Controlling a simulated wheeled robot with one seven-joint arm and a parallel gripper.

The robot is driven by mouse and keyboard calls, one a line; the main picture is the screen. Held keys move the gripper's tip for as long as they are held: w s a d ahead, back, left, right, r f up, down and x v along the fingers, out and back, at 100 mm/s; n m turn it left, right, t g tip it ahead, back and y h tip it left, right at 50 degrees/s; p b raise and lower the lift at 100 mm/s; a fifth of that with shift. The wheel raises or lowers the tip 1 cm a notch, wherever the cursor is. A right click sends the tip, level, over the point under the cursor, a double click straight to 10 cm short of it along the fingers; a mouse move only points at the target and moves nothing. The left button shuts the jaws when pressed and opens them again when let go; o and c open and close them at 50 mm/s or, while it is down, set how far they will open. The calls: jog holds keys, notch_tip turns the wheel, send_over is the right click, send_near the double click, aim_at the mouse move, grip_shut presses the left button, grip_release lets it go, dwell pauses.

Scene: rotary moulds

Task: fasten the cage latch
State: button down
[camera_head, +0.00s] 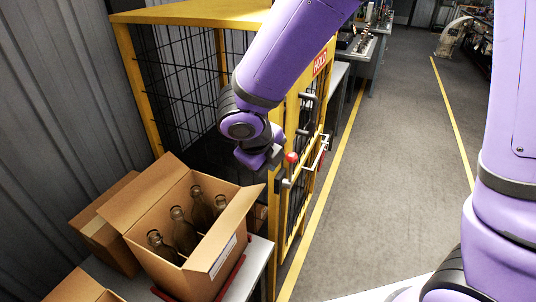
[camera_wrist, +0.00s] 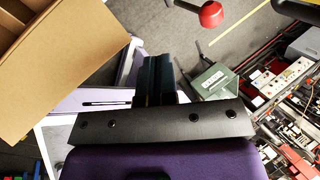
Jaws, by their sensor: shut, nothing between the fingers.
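The yellow-framed cage (camera_head: 125,62) with black mesh stands at centre left in the head view. Its latch has a red ball knob (camera_head: 292,157) on a grey metal piece at the door's edge. The red knob also shows at the top of the wrist view (camera_wrist: 210,13), with its thin rod running left. My gripper (camera_wrist: 157,62) is shut and empty, with its dark fingers together below and left of the knob, apart from it in the picture. In the head view my wrist is just left of the knob and hides much of the gripper. I cannot tell whether the latch is fastened.
An open cardboard box (camera_head: 222,262) with several bottles stands close below my wrist; its flap also shows in the wrist view (camera_wrist: 75,62). The grey floor (camera_head: 400,170) at right is clear.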

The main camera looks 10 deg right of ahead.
aim_at(290, 171)
jog(key=w+d+f, duration=0.4)
jog(key=shift+w+d+f, duration=0.15)
jog(key=shift+w+d, duration=0.05)
jog(key=shift+d, duration=0.2)
jog(key=shift+w+d+r, duration=0.2)
jog(key=shift+w+d, duration=0.25)
jog(key=shift+w, duration=0.2)
